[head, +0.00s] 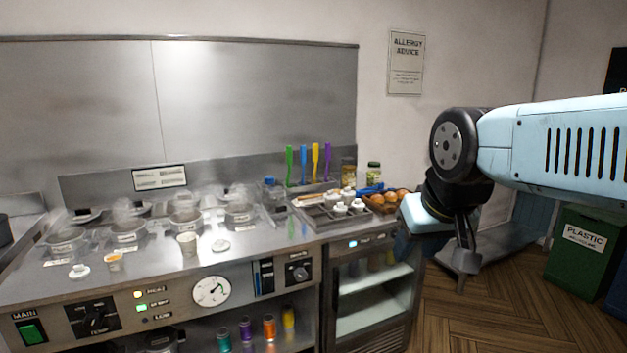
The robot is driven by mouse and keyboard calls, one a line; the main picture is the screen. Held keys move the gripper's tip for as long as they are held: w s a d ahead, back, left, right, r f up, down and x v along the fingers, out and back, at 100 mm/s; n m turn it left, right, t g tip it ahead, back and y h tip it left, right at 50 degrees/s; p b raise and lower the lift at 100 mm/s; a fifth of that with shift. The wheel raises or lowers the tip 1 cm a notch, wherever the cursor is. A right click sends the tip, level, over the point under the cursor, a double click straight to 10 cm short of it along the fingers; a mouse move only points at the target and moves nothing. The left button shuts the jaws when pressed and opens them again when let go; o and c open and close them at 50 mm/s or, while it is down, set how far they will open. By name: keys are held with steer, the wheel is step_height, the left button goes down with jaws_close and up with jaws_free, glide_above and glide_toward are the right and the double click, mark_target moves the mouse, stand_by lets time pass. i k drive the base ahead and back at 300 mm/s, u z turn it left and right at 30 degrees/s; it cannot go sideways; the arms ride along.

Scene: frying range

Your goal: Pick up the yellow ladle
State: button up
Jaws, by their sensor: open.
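The yellow ladle (315,158) stands upright at the back of the steel counter in the head view. It is in a row with a green ladle (289,164), a blue ladle (302,162) and a purple ladle (327,160). Only their handles show clearly; their lower ends are partly hidden behind items on the counter. My gripper (462,270) points down at the right, apart from the ladles and beyond the counter's right end. It is open, and nothing shows between its fingers.
A tray (325,222) with small white pots, jars (374,175) and a basket of brown items (386,202) stand in front and right of the ladles. Steaming pots (187,222) fill the counter's left. A green plastic bin (582,252) stands at far right.

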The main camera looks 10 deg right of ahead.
mark_target(315, 146)
steer(key=z, duration=0.3)
steer(key=i, duration=1.6)
steer(key=u, duration=0.4)
